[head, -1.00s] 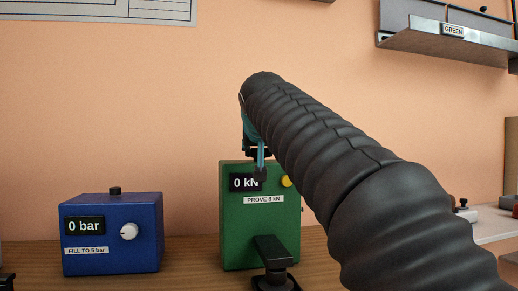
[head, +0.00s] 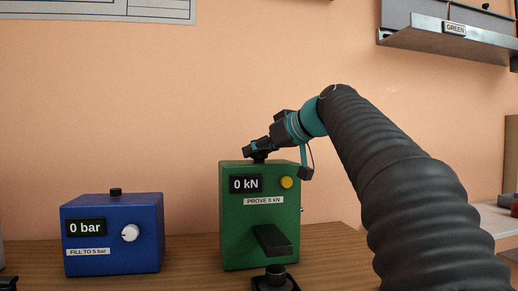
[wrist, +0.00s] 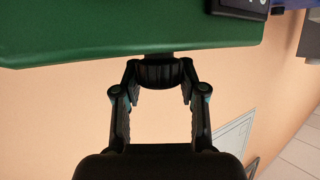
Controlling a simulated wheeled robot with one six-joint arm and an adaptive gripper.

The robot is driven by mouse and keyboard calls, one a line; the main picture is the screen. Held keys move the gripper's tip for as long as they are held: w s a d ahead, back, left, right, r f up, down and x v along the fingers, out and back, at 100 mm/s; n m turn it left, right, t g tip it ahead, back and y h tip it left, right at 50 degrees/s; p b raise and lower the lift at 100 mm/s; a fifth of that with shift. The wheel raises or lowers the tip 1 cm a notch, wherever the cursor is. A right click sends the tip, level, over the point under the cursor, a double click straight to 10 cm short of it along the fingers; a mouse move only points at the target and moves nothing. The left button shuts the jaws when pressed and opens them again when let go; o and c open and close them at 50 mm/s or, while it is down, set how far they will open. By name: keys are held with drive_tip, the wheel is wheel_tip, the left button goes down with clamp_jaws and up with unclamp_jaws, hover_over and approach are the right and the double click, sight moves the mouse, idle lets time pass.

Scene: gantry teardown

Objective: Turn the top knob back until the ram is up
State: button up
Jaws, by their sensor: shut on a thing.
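The green press box (head: 232,215) stands on the bench, its display reading 0 kN above a label "PROVE 8 kN". My gripper (head: 257,152) reaches in from the right and is shut on the black top knob (head: 260,158). In the wrist view the fingers (wrist: 158,92) stand on either side of the ribbed knob (wrist: 158,72). The black ram (head: 272,240) juts from the box's front. It sits above a dark round stand (head: 275,271), with a small gap between them.
A blue box (head: 113,250) with a 0 bar display, a white dial and a black top knob stands to the left. A yellow button (head: 286,183) is on the green front. A shelf marked GREEN (head: 450,42) hangs at the upper right. Bench shows between the boxes.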

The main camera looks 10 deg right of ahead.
drive_tip(key=n+g+y, duration=0.2)
drive_tip(key=n+y, duration=0.1)
drive_tip(key=shift+w+d+n+g+p, duration=0.1)
drive_tip(key=shift+n+g+p, duration=0.2)
drive_tip(key=shift+g+p, duration=0.1)
drive_tip(key=shift+f+n+g+y, duration=0.15)
drive_tip(key=shift+n+g+y, duration=0.95)
drive_tip(key=shift+n+g, duration=0.7)
drive_tip(key=shift+g, duration=0.1)
drive_tip(key=o, duration=1.2)
drive_tip(key=shift+c, duration=0.2)
drive_tip(key=shift+s+d+r, duration=0.2)
drive_tip(key=shift+s+d, duration=0.05)
drive_tip(key=shift+d, duration=0.1)
drive_tip(key=s+d, duration=0.4)
drive_tip(key=d, duration=0.7)
drive_tip(key=shift+s, duration=0.25)
